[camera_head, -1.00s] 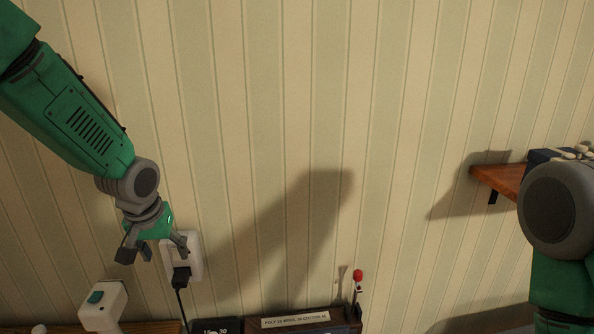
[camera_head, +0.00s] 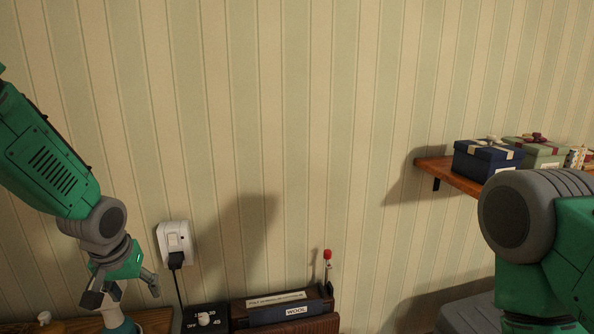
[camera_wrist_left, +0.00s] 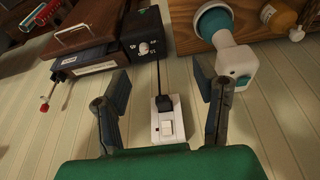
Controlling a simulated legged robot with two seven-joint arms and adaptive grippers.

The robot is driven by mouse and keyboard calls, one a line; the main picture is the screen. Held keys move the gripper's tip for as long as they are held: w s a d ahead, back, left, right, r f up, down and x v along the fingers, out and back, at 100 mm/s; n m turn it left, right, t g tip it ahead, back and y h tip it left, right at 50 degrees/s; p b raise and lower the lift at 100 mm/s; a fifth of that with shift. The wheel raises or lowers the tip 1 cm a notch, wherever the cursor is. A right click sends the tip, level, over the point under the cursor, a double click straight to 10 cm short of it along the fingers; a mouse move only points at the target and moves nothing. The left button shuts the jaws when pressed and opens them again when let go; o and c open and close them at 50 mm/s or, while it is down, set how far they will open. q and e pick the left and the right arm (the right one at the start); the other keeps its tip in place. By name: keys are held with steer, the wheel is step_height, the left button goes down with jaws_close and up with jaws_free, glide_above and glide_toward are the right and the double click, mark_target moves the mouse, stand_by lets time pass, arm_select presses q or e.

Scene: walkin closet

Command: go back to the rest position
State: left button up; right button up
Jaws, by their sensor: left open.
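My left gripper (camera_head: 122,290) is open and empty at the lower left of the head view, in front of the striped wall. It is left of and below the white wall switch and socket (camera_head: 174,238), which has a black plug and cord in it. In the left wrist view, its two fingers (camera_wrist_left: 165,112) stand wide apart with the switch and socket (camera_wrist_left: 168,120) showing between them. My right arm shows at the right of the head view, but its gripper is out of the picture.
A wooden shelf (camera_head: 450,178) at the right holds a blue gift box (camera_head: 487,160) and a green one (camera_head: 535,152). Below are a black dial box (camera_head: 205,318) and a wooden box with a red-tipped lever (camera_head: 327,254). A white and teal device (camera_wrist_left: 231,60) shows near the left fingers.

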arm_select(q)
steer(key=s+d+f+m+g+b, duration=0.1)
steer(key=s+f+b, duration=0.3)
steer(key=f, duration=0.5)
steer(key=s+d+f+h+b, duration=0.1)
steer(key=s+f+b, duration=0.1)
steer(key=s+f, duration=0.55)
steer(key=s+d+f+m+g+b, duration=0.1)
steer(key=s+d+f+b, duration=0.2)
steer(key=f, duration=0.8)
steer(key=s+f+b, duration=0.3)
steer(key=s+f, duration=0.3)
steer(key=s, duration=0.3)
steer(key=s+a+f+m+b, duration=0.1)
steer(key=s+f+b, duration=0.3)
steer(key=s+f, duration=0.2)
steer(key=s, duration=0.2)
steer(key=shift+s+f+g, duration=0.3)
steer(key=shift+s+g, duration=0.1)
arm_select(e)
step_height(320, 180, down, 17)
steer(key=shift+w, duration=0.35)
arm_select(q)
steer(key=shift+w, duration=0.15)
steer(key=shift+c, duration=0.4)
